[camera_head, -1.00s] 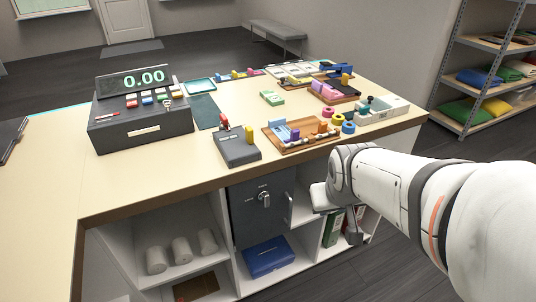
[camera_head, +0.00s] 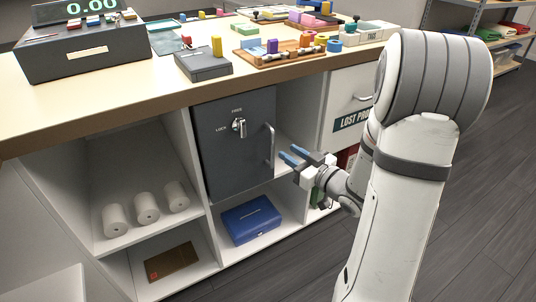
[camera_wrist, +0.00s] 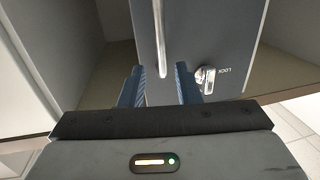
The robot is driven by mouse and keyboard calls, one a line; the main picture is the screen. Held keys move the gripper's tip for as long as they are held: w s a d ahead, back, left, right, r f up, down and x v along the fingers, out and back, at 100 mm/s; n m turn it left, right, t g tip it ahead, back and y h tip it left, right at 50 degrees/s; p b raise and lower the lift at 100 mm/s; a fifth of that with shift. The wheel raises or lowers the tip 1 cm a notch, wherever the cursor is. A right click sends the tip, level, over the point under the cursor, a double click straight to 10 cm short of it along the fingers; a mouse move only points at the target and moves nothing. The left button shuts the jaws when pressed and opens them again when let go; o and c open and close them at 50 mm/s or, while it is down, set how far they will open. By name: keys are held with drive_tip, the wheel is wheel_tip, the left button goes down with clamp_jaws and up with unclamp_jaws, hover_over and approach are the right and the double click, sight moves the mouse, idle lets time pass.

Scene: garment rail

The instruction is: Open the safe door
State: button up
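The safe door (camera_head: 228,160) is a dark grey panel in the upper middle compartment under the counter. It looks shut. A lock knob (camera_head: 239,127) sits near its top, with FREE and LOCK marks. A vertical bar handle (camera_head: 270,146) is on its right edge. My gripper (camera_head: 289,157) is open and empty, just right of and a little below the handle, its blue fingertips pointing at it. In the wrist view the handle (camera_wrist: 160,45) stands ahead, between the lines of the two fingers (camera_wrist: 156,84), and appears beyond the tips. The knob (camera_wrist: 206,78) shows right of the fingers.
A blue cash box (camera_head: 251,220) lies in the compartment below the safe. A drawer labelled LOST PROPERTY (camera_head: 346,100) is to the right. The counter edge (camera_head: 150,103) overhangs above. Floor in front is open.

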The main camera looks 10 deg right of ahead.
sight(273, 143)
drive_tip(key=b+x, duration=0.1)
drive_tip(key=x, duration=0.6)
drive_tip(key=shift+w+a, duration=0.2)
drive_tip(key=shift+a, duration=0.15)
drive_tip(key=shift+c, duration=0.4)
clamp_jaws()
drive_tip(key=shift+y, duration=0.3)
